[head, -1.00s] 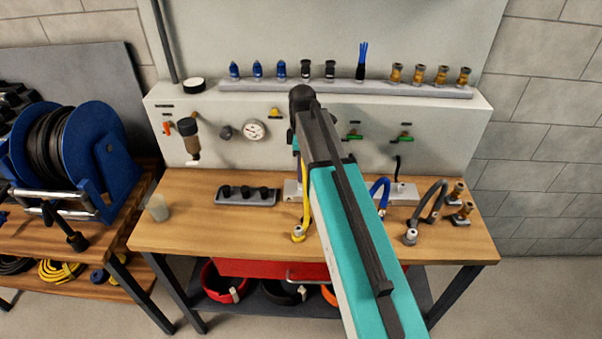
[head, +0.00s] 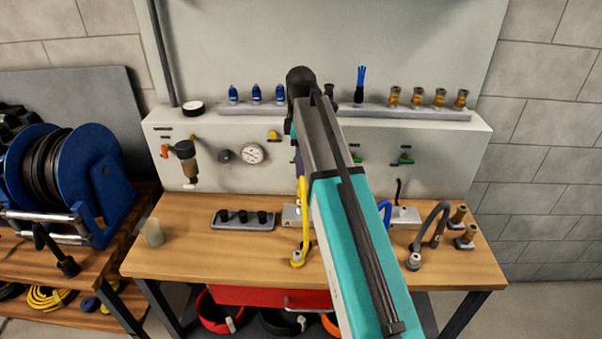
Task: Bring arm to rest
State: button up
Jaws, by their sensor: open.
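My arm (head: 352,230) rises from the bottom of the head view in front of the workbench. Its teal and grey link leads up to a black joint (head: 301,82), which overlaps the fitting rail. A small part of the arm shows behind the link, just below that joint. My gripper is not visible; the arm link hides what lies behind it.
A wooden workbench (head: 180,258) holds a yellow hose (head: 305,225), a dark hose (head: 432,228), a grey block (head: 243,226) and a clear cup (head: 152,232). Fittings stand on the rail (head: 390,113) behind. A blue hose reel (head: 90,150) is at left.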

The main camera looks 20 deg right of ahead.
aim_at(301, 187)
jog(key=shift+r, duration=0.4)
jog(key=shift+f, duration=0.1)
jog(key=shift+s+f+p, duration=0.15)
jog(key=shift+f+p, duration=1.05)
jog(key=shift+f, duration=3.35)
jog(key=shift+f+p, duration=0.65)
jog(key=shift+f, duration=1.6)
jog(key=shift+s, duration=0.1)
